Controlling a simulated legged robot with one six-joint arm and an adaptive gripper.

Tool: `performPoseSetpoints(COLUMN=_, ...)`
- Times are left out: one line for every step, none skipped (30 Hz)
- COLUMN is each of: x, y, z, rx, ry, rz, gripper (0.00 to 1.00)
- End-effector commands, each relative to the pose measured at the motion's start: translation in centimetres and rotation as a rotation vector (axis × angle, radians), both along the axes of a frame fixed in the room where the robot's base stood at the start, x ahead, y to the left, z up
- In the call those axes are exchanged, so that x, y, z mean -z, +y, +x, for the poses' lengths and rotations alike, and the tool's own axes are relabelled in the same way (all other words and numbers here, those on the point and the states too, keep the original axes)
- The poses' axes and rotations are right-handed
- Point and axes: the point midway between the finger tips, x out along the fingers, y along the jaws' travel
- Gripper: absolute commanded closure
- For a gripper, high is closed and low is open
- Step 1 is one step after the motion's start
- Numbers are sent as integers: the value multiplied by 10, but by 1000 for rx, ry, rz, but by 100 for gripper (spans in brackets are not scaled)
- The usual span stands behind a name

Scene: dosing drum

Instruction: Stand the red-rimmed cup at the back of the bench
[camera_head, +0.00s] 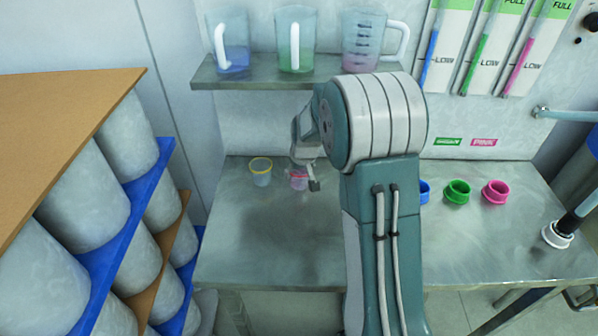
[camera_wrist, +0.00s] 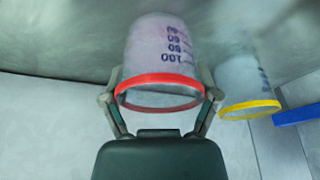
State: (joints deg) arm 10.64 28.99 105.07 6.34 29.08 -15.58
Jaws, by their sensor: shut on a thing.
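The red-rimmed cup (camera_wrist: 162,48) is a clear measuring cup with dark printed marks. In the wrist view it sits between the two fingers of my gripper (camera_wrist: 161,90), which is shut on it just beside the red rim. In the head view the cup (camera_head: 299,181) shows small and pinkish at the back of the bench (camera_head: 270,232), partly hidden by my gripper (camera_head: 303,174). I cannot tell whether its base touches the bench. A yellow-rimmed cup (camera_head: 261,174) stands just left of it; it also shows in the wrist view (camera_wrist: 249,108).
A shelf (camera_head: 280,83) with blue, green and pink jugs hangs above the bench back. Blue, green (camera_head: 457,191) and pink (camera_head: 495,191) holders stand on the right. Stacked drums (camera_head: 85,190) stand at left. The bench's front left is clear.

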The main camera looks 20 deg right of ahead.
Motion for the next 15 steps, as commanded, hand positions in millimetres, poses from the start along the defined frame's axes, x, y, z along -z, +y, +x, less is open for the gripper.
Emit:
performPoseSetpoints(x=0, y=0, z=0, rx=0, ry=0, rz=0, gripper=79)
performPoseSetpoints(x=0, y=0, z=0, rx=0, ry=0, rz=0, gripper=79)
performPoseSetpoints(x=1, y=0, z=0, rx=0, ry=0, rz=0, gripper=79)
performPoseSetpoints(x=2, y=0, z=0, rx=0, ry=0, rz=0, gripper=79)
performPoseSetpoints(x=2, y=0, z=0, rx=0, ry=0, rz=0, gripper=13)
performPoseSetpoints(x=2, y=0, z=0, rx=0, ry=0, rz=0, gripper=0)
performPoseSetpoints(x=2, y=0, z=0, rx=0, ry=0, rz=0, gripper=0)
performPoseSetpoints(x=2, y=0, z=0, rx=0, ry=0, rz=0, gripper=0)
performPoseSetpoints(x=2, y=0, z=0, rx=0, ry=0, rz=0, gripper=0)
performPoseSetpoints(x=2, y=0, z=0, rx=0, ry=0, rz=0, gripper=0)
performPoseSetpoints(x=2, y=0, z=0, rx=0, ry=0, rz=0, gripper=0)
performPoseSetpoints(x=2, y=0, z=0, rx=0, ry=0, rz=0, gripper=0)
performPoseSetpoints(x=2, y=0, z=0, rx=0, ry=0, rz=0, gripper=0)
performPoseSetpoints(x=2, y=0, z=0, rx=0, ry=0, rz=0, gripper=0)
performPoseSetpoints(x=2, y=0, z=0, rx=0, ry=0, rz=0, gripper=0)
